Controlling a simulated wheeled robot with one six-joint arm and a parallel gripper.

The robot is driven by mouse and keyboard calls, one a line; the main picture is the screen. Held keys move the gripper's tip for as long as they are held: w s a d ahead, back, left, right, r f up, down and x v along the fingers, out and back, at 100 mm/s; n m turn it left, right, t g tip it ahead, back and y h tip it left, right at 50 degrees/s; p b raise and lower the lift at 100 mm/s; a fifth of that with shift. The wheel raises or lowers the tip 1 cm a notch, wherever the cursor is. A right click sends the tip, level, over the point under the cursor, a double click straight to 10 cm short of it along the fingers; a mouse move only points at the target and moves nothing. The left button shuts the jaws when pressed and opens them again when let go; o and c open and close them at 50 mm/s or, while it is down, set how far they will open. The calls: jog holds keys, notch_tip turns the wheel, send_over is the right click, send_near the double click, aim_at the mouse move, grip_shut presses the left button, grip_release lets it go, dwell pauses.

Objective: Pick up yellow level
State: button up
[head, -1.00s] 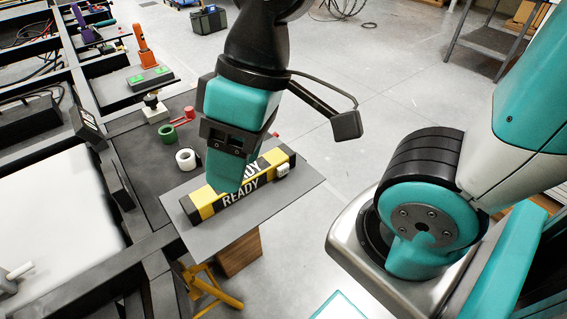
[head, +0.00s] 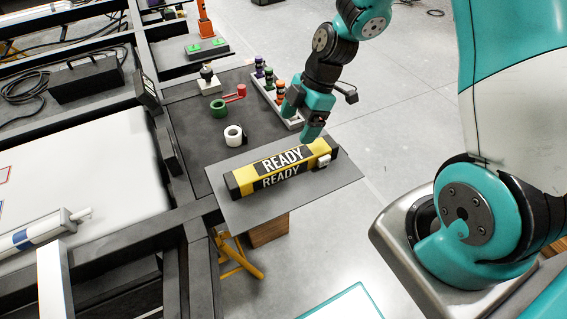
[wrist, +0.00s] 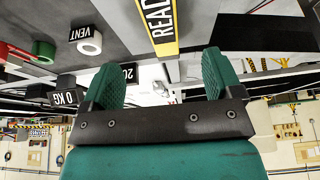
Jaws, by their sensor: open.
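The yellow level (head: 242,180) is a long yellow and black bar marked READY. It lies on a grey board (head: 330,190), with a small white block at its right end. Its yellow and black end also shows at the top of the wrist view (wrist: 166,48). My gripper (head: 301,120) is open and empty, beyond the level's far side in the head view and apart from it. In the wrist view, my gripper's two green fingers (wrist: 163,80) stand wide apart with nothing gripped between them.
A white roll (head: 233,136), a green ring (head: 218,109) and a red piece (head: 236,94) lie on the dark panel behind the level. A rack with several coloured pieces (head: 270,90) stands close to my gripper. Dark frame beams run on the left. Open floor lies right.

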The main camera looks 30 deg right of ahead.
aim_at(278, 161)
jog(key=p+x, duration=0.1)
jog(key=x, duration=0.7)
jog(key=shift+a+f, duration=0.15)
jog(key=shift+f, duration=0.15)
jog(key=shift+p+x, duration=0.75)
jog(key=shift+x, duration=1.85)
jog(key=c, duration=1.2)
jog(key=shift+w+r, duration=0.1)
jog(key=shift+r, duration=0.05)
